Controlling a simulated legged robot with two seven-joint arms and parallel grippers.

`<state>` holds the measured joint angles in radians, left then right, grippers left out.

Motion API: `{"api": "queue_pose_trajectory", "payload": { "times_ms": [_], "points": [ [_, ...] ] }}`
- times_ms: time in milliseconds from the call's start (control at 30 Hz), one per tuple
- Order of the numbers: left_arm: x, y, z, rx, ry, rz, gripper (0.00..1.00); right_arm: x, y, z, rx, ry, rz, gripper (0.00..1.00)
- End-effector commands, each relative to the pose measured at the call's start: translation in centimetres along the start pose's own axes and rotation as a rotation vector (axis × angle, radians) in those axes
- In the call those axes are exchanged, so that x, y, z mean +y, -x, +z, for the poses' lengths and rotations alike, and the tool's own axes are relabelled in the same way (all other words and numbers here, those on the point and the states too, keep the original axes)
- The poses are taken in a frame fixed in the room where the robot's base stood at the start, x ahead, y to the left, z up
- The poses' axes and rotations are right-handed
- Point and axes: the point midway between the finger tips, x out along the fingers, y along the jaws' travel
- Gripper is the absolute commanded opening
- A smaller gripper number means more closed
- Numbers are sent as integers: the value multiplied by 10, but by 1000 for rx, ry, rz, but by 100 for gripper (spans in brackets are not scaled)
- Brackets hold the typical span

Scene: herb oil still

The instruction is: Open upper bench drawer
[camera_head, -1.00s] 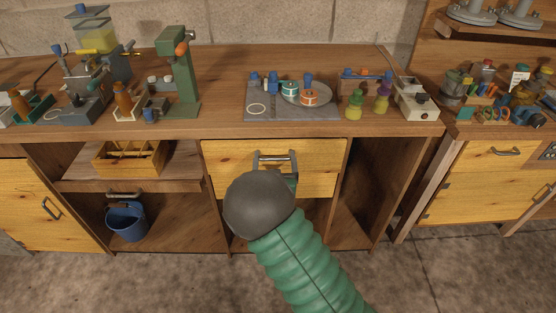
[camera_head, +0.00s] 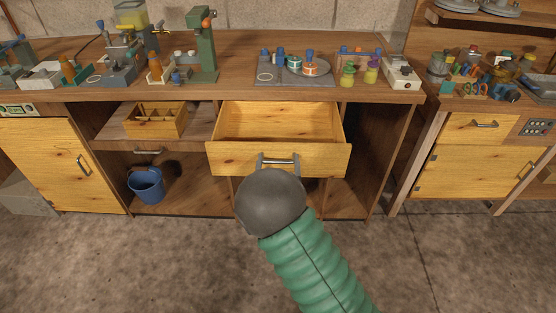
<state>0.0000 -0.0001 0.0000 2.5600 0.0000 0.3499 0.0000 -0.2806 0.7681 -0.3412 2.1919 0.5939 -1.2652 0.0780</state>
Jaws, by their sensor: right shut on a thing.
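The upper bench drawer (camera_head: 228,158) is pulled out of the wooden bench (camera_head: 140,94), and its inside shows empty as far as I can see. Its metal bar handle (camera_head: 279,160) is at the middle of the front. My right gripper (camera_head: 278,166) is shut on this handle, mostly hidden behind the dark round end of my arm. My green right arm comes up from the bottom of the view. My left gripper is not in view.
Several bottles and tools stand on the bench top, with a grey tray (camera_head: 294,82) above the drawer. A wooden box (camera_head: 156,120) sits on the left shelf and a blue bucket (camera_head: 146,186) below it. The floor in front is clear.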

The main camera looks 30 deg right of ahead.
Motion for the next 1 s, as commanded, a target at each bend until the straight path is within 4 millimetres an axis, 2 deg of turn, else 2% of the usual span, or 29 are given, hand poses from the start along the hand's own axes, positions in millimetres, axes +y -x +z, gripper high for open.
{"api": "queue_pose_trajectory", "payload": {
  "times_ms": [533, 567, 633, 667, 867, 1000],
  "points": [
    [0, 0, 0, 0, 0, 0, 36, -2, 5, 0, -1, -1, -4, 16],
    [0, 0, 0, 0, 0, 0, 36, -2, 5, 0, -1, -2, -4, 90],
    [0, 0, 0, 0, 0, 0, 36, -2, 5, 0, 0, -1, -3, 99],
    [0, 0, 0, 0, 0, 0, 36, -2, 5, 0, 0, -1, -3, 100],
    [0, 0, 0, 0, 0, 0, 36, -1, 6, 0, 1, -1, -2, 100],
    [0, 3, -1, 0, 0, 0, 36, -2, 16, -1, 0, -1, -2, 100]
  ]
}}
